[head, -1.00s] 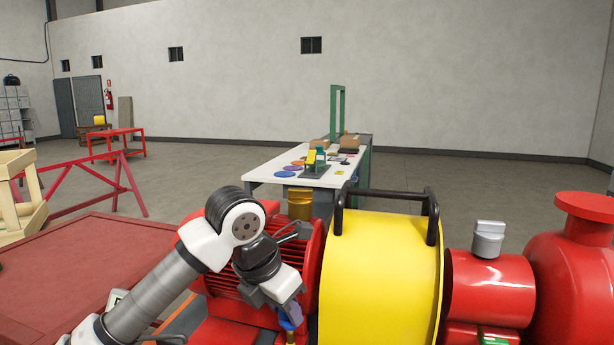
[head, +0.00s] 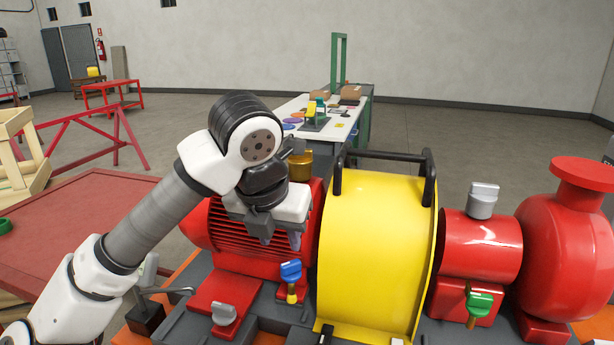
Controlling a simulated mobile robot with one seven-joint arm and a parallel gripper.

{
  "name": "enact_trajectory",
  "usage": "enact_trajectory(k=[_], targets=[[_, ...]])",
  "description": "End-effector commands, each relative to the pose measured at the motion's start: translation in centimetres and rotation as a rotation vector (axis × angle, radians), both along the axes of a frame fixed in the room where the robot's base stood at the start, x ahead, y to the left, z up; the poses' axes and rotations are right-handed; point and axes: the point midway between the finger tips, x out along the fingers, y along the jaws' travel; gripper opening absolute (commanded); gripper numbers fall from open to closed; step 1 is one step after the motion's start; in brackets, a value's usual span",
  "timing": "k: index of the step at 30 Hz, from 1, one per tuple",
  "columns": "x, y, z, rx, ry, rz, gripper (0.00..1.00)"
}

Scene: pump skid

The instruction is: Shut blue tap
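The blue tap (head: 291,271) sits on a short brass stem at the front of the red motor, left of the yellow guard. My gripper (head: 281,240) is above and slightly left of the blue tap, pointing down. Its two fingers are apart with nothing between them. It looks clear of the tap, though the exact gap is hard to judge from this view.
The yellow guard (head: 375,250) with black handles stands close on the right. A green tap (head: 478,304), a grey knob (head: 482,200) and another grey knob (head: 223,313) are on the skid. A grey lever (head: 150,272) is at left. The red motor (head: 225,235) is behind my gripper.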

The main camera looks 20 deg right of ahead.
Motion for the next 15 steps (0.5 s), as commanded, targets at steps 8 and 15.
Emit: enact_trajectory(k=[8, 15], targets=[[-1.5, 1.0, 4.2, 0.001, -0.003, 0.002, 0.36], [-4.1, -1.5, 5.6, -0.233, 0.013, -0.197, 0.36]])
